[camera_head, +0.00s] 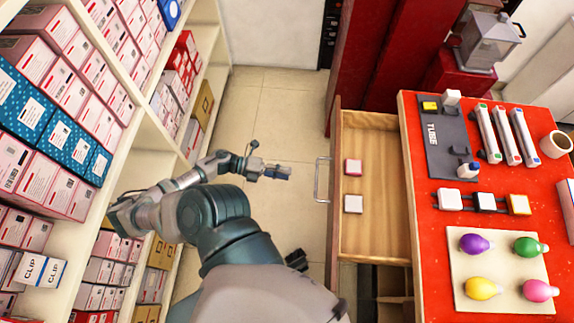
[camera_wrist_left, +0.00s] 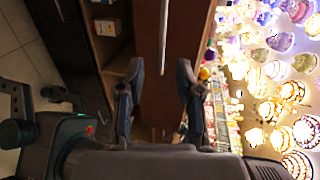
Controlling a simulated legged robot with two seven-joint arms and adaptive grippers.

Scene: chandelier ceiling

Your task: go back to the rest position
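My left gripper (camera_head: 277,172) is held out over the floor, between the shelves and the open drawer. It looks small and dark in the head view. In the left wrist view its two fingers (camera_wrist_left: 158,78) stand wide apart with nothing between them, so it is open and empty. The drawer's pale handle (camera_wrist_left: 164,38) shows beyond the fingers there. In the head view the handle (camera_head: 322,180) is a little to the right of the gripper, apart from it.
The open wooden drawer (camera_head: 382,240) holds two small blocks (camera_head: 353,204). The red table (camera_head: 425,220) bears coloured bulbs, tubes and switches. A shelf (camera_head: 120,165) full of boxes stands close on the left. Tiled floor (camera_head: 285,110) is free ahead.

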